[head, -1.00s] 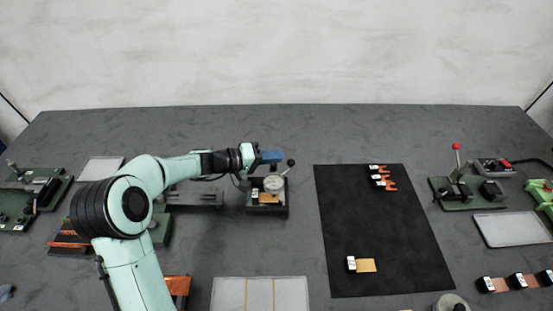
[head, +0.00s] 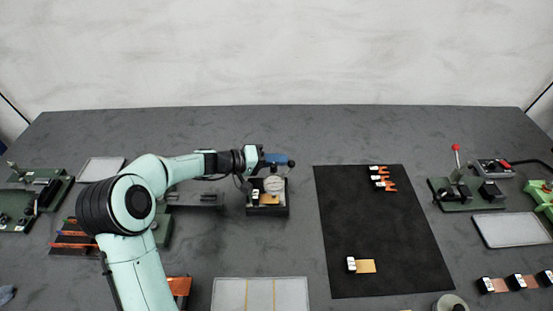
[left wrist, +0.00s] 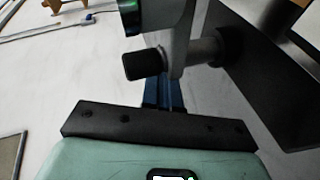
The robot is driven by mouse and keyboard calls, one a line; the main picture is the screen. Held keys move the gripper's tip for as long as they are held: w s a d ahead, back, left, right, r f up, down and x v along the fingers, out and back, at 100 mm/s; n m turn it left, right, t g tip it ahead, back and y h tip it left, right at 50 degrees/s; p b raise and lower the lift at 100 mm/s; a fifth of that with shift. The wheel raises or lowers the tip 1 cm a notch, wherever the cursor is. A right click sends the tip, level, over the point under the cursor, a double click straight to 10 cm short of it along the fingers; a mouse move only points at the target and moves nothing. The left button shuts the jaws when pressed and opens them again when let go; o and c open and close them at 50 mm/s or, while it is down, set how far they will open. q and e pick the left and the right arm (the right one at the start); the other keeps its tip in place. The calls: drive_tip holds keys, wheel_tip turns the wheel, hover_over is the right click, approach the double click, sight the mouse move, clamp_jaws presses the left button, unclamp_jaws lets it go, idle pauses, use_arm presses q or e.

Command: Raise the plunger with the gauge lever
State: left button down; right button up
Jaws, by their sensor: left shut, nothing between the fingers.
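The gauge (head: 274,185) has a round pale dial and stands on a dark base with a small copper-coloured piece at its foot. Its lever ends in a black ball knob (head: 291,164) at the upper right of the dial. My left gripper (head: 278,159) has blue fingers, shut and empty, just above the dial and at the left of the knob. In the head view the fingertips look to touch or overlap the knob; I cannot tell which. In the left wrist view the blue fingers (left wrist: 163,93) pass behind a grey part with a black cylinder (left wrist: 141,64). The plunger is not clear.
A black mat (head: 385,225) with a foil piece (head: 366,266) and orange-ended pieces (head: 385,183) lies to the right. A green fixture with a red-knobbed lever (head: 456,147) stands farther right. The table behind the gauge is clear.

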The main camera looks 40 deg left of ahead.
sight(286, 173)
use_arm(q)
drive_tip(key=shift+d+m+h, duration=0.15)
drive_tip(key=shift+m+h, duration=0.15)
drive_tip(key=shift+m, duration=0.1)
drive_tip(key=shift+w+d+r+m+g+h+p, duration=0.1)
drive_tip(key=shift+d+m+g+h+p, duration=0.1)
drive_tip(key=shift+m+g+h+p, duration=0.25)
drive_tip(key=shift+w+d+m+g+h+p, duration=0.15)
drive_tip(key=shift+m+g+h+p, duration=0.1)
drive_tip(key=shift+m+g+h, duration=0.25)
drive_tip(key=shift+d+m+g+h+p, duration=0.35)
drive_tip(key=shift+m+g+h+p, duration=0.15)
drive_tip(key=shift+m+g+h, duration=0.35)
drive_tip(key=m+g+h+p, duration=0.1)
drive_tip(key=g, duration=0.1)
drive_tip(key=d+m+g, duration=0.1)
drive_tip(key=m+g, duration=0.1)
drive_tip(key=shift+d+h+p, duration=0.15)
drive_tip(key=shift+h+p, duration=0.25)
drive_tip(key=shift+s+d+m+p, duration=0.25)
drive_tip(key=shift+d+m+p, duration=0.05)
drive_tip(key=shift+p, duration=0.1)
drive_tip(key=shift+d+m+g+h, duration=0.2)
drive_tip(key=shift+m+g+h, duration=0.1)
drive_tip(key=shift+m+g, duration=0.4)
drive_tip(key=shift+d+g, duration=0.1)
drive_tip(key=shift+g, duration=0.2)
